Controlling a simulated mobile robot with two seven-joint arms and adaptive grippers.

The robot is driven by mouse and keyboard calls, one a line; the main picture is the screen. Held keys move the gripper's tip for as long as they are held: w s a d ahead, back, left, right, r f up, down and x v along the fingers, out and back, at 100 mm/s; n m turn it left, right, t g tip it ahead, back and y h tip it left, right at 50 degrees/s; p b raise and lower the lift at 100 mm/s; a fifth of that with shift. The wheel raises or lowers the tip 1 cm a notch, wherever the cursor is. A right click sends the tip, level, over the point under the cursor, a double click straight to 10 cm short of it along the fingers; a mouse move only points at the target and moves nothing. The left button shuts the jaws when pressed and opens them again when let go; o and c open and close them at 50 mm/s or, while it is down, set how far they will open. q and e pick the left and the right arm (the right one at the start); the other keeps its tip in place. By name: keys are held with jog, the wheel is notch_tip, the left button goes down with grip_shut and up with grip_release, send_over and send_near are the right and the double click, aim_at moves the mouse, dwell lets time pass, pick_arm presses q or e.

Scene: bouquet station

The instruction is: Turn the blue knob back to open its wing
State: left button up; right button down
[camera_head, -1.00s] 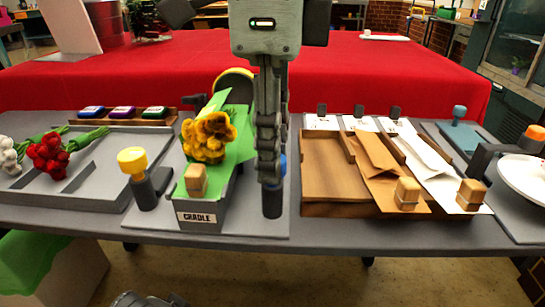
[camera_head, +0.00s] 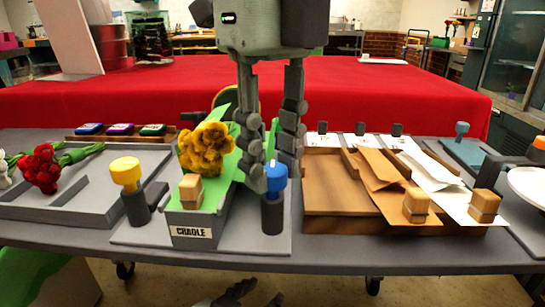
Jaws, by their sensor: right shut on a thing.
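The blue knob (camera_head: 275,173) stands on a dark post (camera_head: 272,212) at the right side of the green cradle (camera_head: 212,198), which has a "CRADLE" label on its front. My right gripper (camera_head: 271,180) comes down from above, one finger on each side of the knob, and is shut on it. Yellow flowers (camera_head: 206,148) lie in the cradle. Green shows behind and between the fingers; they partly hide the wing, so its angle is unclear. The yellow knob (camera_head: 125,172) is on the left. My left gripper (camera_head: 240,292) is partly visible at the bottom edge, below the table front.
A wooden block (camera_head: 190,188) sits at the cradle's front. Left is a grey tray (camera_head: 90,205) with red flowers (camera_head: 42,168). Right is a wooden tray (camera_head: 325,190) with brown and white sheets and blocks (camera_head: 416,203). A red-covered table (camera_head: 390,95) stands behind.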

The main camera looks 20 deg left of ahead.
aim_at(272, 168)
dwell(0.5)
jog(key=c, duration=1.2)
grip_release()
jog(key=shift+r, duration=0.15)
notch_tip(272, 168, up, 12)
